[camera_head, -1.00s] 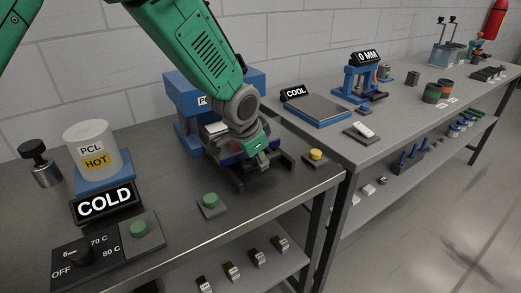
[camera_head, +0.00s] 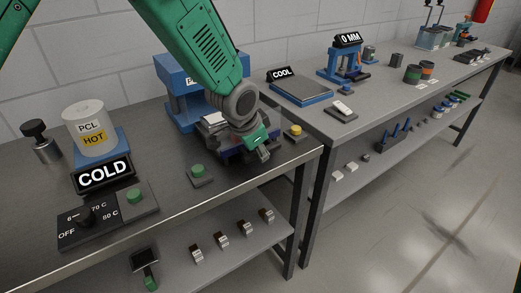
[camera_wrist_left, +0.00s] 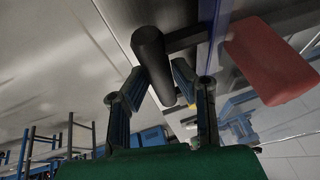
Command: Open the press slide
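The blue press (camera_head: 176,88) stands at the back of the near bench, its front largely hidden by my left arm. My left gripper (camera_head: 262,152) is low at the press's front right, near the bench's front edge. In the left wrist view a black rounded handle (camera_wrist_left: 152,58) on a dark bar lies between the fingers of my left gripper (camera_wrist_left: 160,72). Whether both fingers touch it is unclear. The slide's own position is mostly hidden behind the gripper. My right gripper is not in view.
A green button (camera_head: 198,171) and a yellow button (camera_head: 295,131) sit either side of the gripper. A red block (camera_wrist_left: 270,62) shows close by in the wrist view. Free floor lies right.

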